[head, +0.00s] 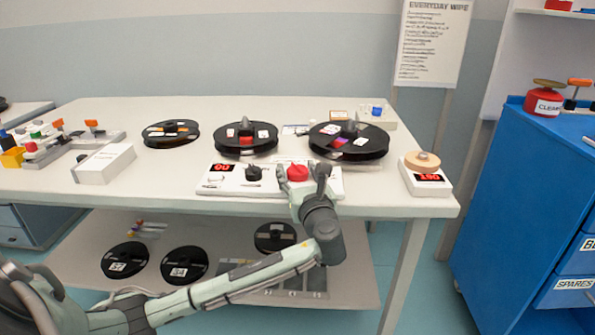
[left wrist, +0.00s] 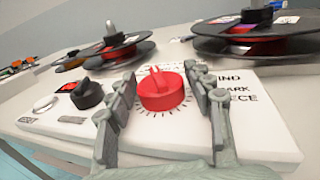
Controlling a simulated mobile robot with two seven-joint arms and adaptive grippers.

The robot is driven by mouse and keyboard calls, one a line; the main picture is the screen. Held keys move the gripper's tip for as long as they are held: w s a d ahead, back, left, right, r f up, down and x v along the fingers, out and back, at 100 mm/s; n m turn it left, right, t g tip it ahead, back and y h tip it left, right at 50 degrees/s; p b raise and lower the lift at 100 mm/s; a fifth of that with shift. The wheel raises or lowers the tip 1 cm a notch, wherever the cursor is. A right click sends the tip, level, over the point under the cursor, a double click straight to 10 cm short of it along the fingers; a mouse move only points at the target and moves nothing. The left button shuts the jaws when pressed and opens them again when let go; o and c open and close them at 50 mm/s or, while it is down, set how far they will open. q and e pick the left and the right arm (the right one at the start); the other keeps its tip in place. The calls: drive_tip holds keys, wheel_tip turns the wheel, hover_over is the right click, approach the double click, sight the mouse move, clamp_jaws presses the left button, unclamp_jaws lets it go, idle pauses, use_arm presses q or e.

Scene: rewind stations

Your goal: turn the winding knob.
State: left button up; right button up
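The red winding knob (head: 297,173) sits on the white control panel (head: 240,188) at the front of the table. In the left wrist view the red knob (left wrist: 161,91) stands upright with a ridge on top and tick marks around its base. My left gripper (head: 307,180) is at the panel from the front. Its fingers (left wrist: 160,95) are open, one on each side of the knob, with a gap visible on both sides. A black knob (head: 253,173) is to the left, beside a red display (head: 222,168). My right gripper is not in view.
Two large reels, one in the middle (head: 246,138) and one at right (head: 348,140), stand behind the panel, with a smaller reel (head: 171,133) further left. A scale-like device (head: 427,183) is at the right edge. A white box (head: 104,164) lies left; bare tabletop separates it from the panel.

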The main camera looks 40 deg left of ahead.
use_arm(q)
drive_tip(key=shift+o, duration=0.6)
drive_tip(key=shift+s+d, duration=0.15)
drive_tip(key=shift+d, duration=0.05)
drive_tip(key=v, duration=1.1)
drive_tip(key=shift+s+d, duration=0.15)
drive_tip(key=shift+s, duration=0.1)
